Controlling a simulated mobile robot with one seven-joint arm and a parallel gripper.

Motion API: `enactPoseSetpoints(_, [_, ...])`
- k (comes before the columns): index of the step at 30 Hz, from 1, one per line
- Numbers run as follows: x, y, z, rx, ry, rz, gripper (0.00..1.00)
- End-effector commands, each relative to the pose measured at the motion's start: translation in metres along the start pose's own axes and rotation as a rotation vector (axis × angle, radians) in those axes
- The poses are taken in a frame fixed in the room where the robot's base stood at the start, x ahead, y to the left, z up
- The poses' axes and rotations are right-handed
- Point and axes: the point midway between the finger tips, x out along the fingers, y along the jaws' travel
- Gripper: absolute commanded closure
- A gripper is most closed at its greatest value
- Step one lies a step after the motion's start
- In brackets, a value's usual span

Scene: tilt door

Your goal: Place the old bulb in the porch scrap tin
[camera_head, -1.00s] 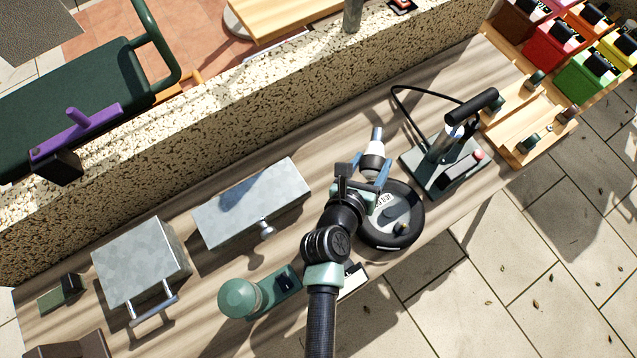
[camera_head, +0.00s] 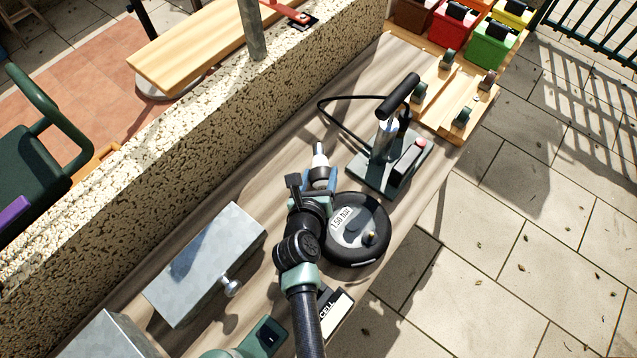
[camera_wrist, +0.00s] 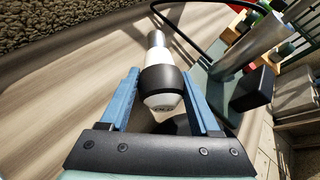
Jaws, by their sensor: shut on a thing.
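My gripper (camera_head: 319,180) is shut on the old bulb (camera_head: 320,160), a small white piece with a black band and a metal end. In the wrist view the bulb (camera_wrist: 160,80) stands between the blue fingers, metal end pointing away, with small lettering on its white part. It is held above the wooden counter (camera_head: 285,130), beside a round black gauge. No container in view is clearly marked as the scrap tin; a grey metal box with a knob (camera_head: 205,262) and a second grey box (camera_head: 108,338), cut off by the frame, are at lower left.
A green stand with a black handle and cable (camera_head: 390,165) is to the right. Wooden holders (camera_head: 455,100) and coloured bins (camera_head: 490,42) are beyond. A speckled wall (camera_head: 170,175) runs along the counter's far side.

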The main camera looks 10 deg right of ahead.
Motion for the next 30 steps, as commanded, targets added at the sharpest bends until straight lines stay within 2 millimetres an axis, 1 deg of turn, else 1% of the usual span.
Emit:
enactPoseSetpoints(1, [0.005, 0.003, -0.009, -0.002, 0.003, 0.000, 0.91])
enactPoseSetpoints(5, [0.014, 0.008, -0.025, -0.001, 0.001, 0.001, 0.91])
enactPoseSetpoints(13, [0.014, 0.007, -0.025, 0.000, 0.000, 0.000, 0.91])
enactPoseSetpoints(17, [0.016, 0.008, -0.029, -0.001, 0.001, 0.000, 0.91])
enactPoseSetpoints(18, [0.015, 0.008, -0.028, -0.001, 0.001, 0.000, 0.30])
enactPoseSetpoints(22, [0.015, 0.008, -0.028, -0.001, 0.001, 0.000, 0.07])
enactPoseSetpoints(30, [0.015, 0.008, -0.027, 0.000, 0.001, 0.000, 0.07])
